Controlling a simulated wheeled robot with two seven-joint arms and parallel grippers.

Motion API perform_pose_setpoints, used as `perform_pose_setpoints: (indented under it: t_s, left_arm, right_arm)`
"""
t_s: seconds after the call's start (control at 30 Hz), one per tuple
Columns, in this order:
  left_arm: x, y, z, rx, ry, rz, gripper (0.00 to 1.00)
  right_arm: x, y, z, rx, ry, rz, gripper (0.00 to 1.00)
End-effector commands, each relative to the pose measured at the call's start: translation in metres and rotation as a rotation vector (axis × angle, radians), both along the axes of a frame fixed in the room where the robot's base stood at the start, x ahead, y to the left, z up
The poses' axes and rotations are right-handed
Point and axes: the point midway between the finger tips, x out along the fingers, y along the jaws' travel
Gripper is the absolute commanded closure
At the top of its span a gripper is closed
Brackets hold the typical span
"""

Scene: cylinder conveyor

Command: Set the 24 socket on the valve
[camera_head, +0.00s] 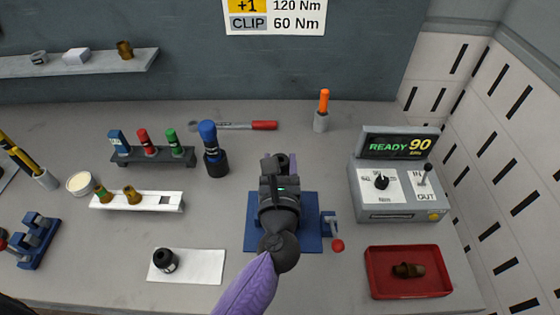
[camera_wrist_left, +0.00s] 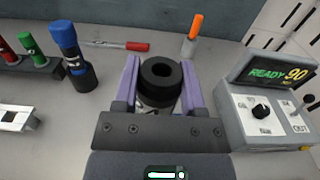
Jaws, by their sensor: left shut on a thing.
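My left gripper (camera_head: 279,172) is over the blue fixture plate (camera_head: 310,236) in the middle of the bench. In the left wrist view its purple fingers (camera_wrist_left: 158,88) are shut on a black socket-like cylinder (camera_wrist_left: 162,74) with a round hole in its top. A pale marking shows on the cylinder's side, but I cannot read its number. My gripper and arm hide most of the fixture, so I cannot see a valve there or whether the cylinder touches one. Another black socket (camera_head: 165,260) lies on a white mat (camera_head: 205,267) at the front left. My right gripper is not in view.
A tall blue-topped black tool (camera_head: 211,150) stands left of my gripper, with a tool rack (camera_head: 152,156) further left. A red-handled wrench (camera_head: 235,125) lies behind. The READY 90 control box (camera_head: 395,180) and a red tray (camera_head: 380,287) with a brass part are right.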

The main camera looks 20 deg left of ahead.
Motion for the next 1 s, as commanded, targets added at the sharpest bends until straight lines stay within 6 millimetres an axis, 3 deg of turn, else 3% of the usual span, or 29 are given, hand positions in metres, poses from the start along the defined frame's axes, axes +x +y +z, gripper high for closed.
perform_pose_setpoints:
  t_s: [0.17, 0.2, 0.37, 0.67, 1.0]
  left_arm:
    - [0.000, 0.000, -0.006, 0.000, 0.000, 0.000, 1.00]
    - [0.000, 0.000, -0.005, 0.000, 0.000, 0.000, 0.43]
    - [0.000, 0.000, -0.004, 0.000, 0.000, 0.000, 0.09]
    - [0.000, 0.000, -0.003, 0.000, 0.000, 0.000, 0.06]
    - [0.000, -0.001, 0.031, -0.002, -0.001, -0.001, 0.06]
  right_arm:
    - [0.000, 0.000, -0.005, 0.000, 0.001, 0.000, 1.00]
    - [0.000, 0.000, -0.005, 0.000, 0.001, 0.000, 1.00]
    - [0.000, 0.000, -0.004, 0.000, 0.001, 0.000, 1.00]
    - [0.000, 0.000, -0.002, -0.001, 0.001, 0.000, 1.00]
    - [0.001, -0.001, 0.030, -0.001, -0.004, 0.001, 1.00]
